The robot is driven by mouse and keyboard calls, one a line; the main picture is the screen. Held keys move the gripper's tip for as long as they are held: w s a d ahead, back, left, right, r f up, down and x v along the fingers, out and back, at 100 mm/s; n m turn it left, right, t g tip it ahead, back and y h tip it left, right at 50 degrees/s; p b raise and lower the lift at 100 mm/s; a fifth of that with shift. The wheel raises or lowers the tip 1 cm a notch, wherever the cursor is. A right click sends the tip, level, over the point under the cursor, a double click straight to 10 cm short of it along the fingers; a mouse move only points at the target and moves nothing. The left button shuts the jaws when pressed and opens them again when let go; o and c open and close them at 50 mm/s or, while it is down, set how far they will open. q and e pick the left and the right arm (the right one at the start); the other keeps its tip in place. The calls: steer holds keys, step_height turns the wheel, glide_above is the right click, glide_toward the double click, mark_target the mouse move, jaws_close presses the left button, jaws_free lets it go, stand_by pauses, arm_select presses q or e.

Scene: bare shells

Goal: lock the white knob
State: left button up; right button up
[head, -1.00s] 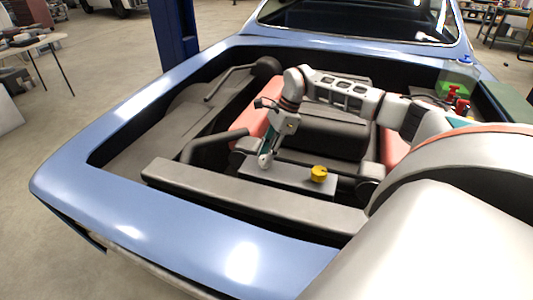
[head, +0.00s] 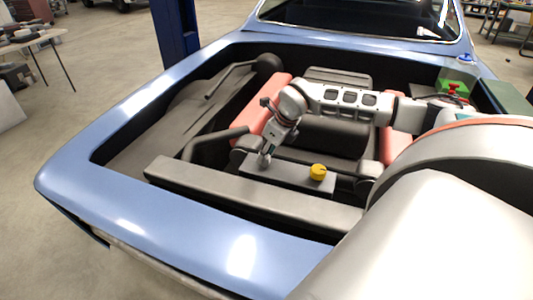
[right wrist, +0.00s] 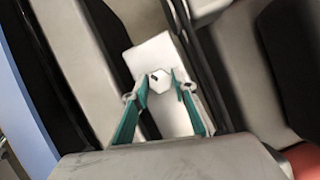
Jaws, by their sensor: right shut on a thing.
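The white knob (right wrist: 158,83) sits on a pale grey box top in the right wrist view, a small white six-sided piece with a dark mark. My right gripper (right wrist: 159,80) has its teal fingers on either side of it and is shut on it. In the head view my right gripper (head: 265,160) reaches down, tilted, to the left end of the grey box (head: 290,178) in the engine bay. There the fingertips mostly hide the knob. My left gripper is not in view.
A yellow cap (head: 318,172) stands on the same grey box, to the right of the gripper. A grey crossbar (head: 240,195) runs in front. Red blocks (head: 262,112) flank the dark engine. A green box with a red fitting (head: 453,90) is at the right. The blue car body (head: 150,220) surrounds the bay.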

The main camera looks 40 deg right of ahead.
steer(key=m+h, duration=0.1)
steer(key=m, duration=0.2)
steer(key=m+h, duration=0.1)
steer(key=m, duration=0.1)
steer(key=shift+a+m, duration=0.2)
steer(key=shift+m, duration=0.5)
steer(key=o, duration=1.1)
steer(key=shift+s+r, duration=0.15)
steer(key=shift+r, duration=0.35)
steer(key=v, duration=1.1)
steer(key=shift+a, duration=0.25)
